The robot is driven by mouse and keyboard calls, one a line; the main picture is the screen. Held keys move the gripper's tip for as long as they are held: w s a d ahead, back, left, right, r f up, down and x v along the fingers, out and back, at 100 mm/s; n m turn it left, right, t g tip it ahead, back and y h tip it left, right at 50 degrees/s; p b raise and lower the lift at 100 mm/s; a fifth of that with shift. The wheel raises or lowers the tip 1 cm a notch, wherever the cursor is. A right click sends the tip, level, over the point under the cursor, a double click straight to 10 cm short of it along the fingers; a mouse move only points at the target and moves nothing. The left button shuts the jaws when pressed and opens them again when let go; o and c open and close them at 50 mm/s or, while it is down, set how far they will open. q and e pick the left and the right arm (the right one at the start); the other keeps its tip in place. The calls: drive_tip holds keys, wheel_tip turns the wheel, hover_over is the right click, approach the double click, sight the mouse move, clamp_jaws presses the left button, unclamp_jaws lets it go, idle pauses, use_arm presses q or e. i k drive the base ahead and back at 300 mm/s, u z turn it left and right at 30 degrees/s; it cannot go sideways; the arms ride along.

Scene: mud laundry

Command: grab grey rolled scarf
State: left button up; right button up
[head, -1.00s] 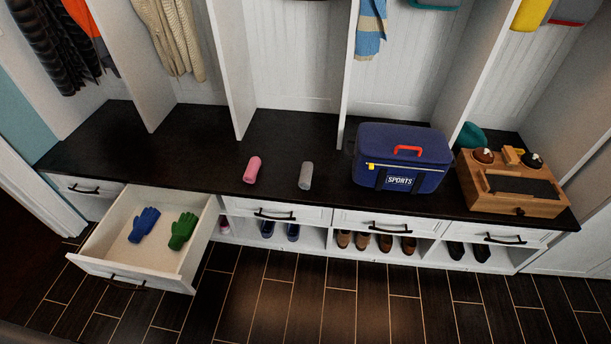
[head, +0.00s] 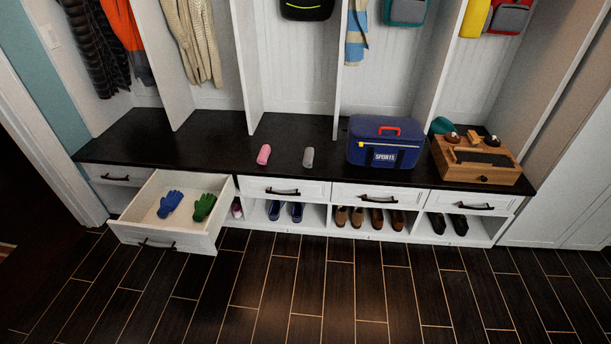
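The grey rolled scarf (head: 308,157) lies on the black bench top (head: 210,140), near its front edge. A pink roll (head: 264,154) lies to its left and a blue sports bag (head: 384,144) stands to its right. Nothing covers the grey roll. Neither of my grippers shows in the head view.
An open drawer (head: 127,232) juts out at the left, with blue gloves (head: 171,203) and green gloves (head: 204,206) inside. A wooden box (head: 480,172) stands on the bench at the right. Shoes (head: 357,217) fill the cubbies below. The dark tiled floor (head: 330,290) in front is clear.

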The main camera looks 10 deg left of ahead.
sight(307, 162)
drive_tip(key=z, duration=1)
drive_tip(key=i, duration=1.85)
drive_tip(key=u, duration=0.5)
